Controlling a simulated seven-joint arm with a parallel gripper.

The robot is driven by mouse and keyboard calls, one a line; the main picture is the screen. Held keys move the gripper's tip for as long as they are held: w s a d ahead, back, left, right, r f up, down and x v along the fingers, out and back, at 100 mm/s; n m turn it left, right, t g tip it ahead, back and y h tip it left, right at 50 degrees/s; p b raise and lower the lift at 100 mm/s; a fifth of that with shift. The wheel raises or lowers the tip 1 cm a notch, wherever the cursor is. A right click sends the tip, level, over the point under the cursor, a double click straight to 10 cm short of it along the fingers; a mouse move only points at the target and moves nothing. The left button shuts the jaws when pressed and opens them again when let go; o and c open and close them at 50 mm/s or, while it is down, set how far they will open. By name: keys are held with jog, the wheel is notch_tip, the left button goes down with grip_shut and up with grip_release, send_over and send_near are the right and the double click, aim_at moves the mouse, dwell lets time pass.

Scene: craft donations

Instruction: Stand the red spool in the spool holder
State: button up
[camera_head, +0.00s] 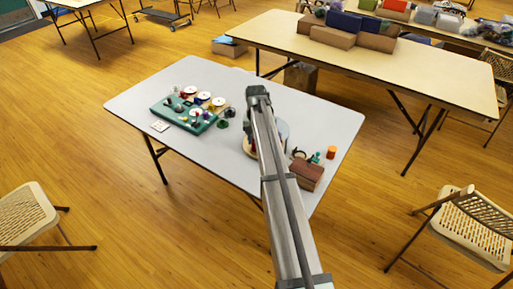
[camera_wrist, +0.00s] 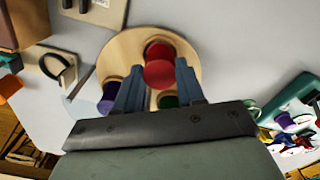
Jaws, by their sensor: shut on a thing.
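In the wrist view, the red spool (camera_wrist: 160,72) is between the two blue-grey fingers of my gripper (camera_wrist: 159,66), which are shut on it. A round wooden disc (camera_wrist: 187,47), which looks like the spool holder, lies below it. A purple spool (camera_wrist: 108,96) and a green spool (camera_wrist: 168,101) are on the disc's near side, partly hidden by the fingers. The red spool appears over the disc's far middle. I cannot tell whether it touches the disc or is seated. In the head view, my arm hides most of the holder and the spool.
On the grey table (camera_head: 145,95), a green tray (camera_head: 170,110) with several small items stands at the left. A reddish-brown box (camera_head: 306,175) and an orange cylinder (camera_head: 331,152) stand at the right.

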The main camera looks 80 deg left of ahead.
jog(key=shift+r, duration=3.35)
jog(key=w+d+n, duration=0.2)
jog(key=w+d, duration=0.5)
jog(key=w, duration=0.2)
jog(key=shift+w+a+f+m, duration=0.35)
jog(key=shift+w+f, duration=0.8)
jog(key=shift+w, duration=0.25)
jog(key=shift+w+a+f+m, duration=0.3)
jog(key=shift+w+f, duration=0.8)
jog(key=shift+w, duration=0.3)
jog(key=shift+w+a+f+m, duration=0.25)
jog(key=shift+w+f+m, duration=0.1)
jog(key=shift+w+f, duration=0.95)
jog(key=shift+w+f, duration=0.1)
jog(key=shift+f, duration=0.65)
jog(key=o, duration=0.9)
jog(key=shift+r, duration=0.1)
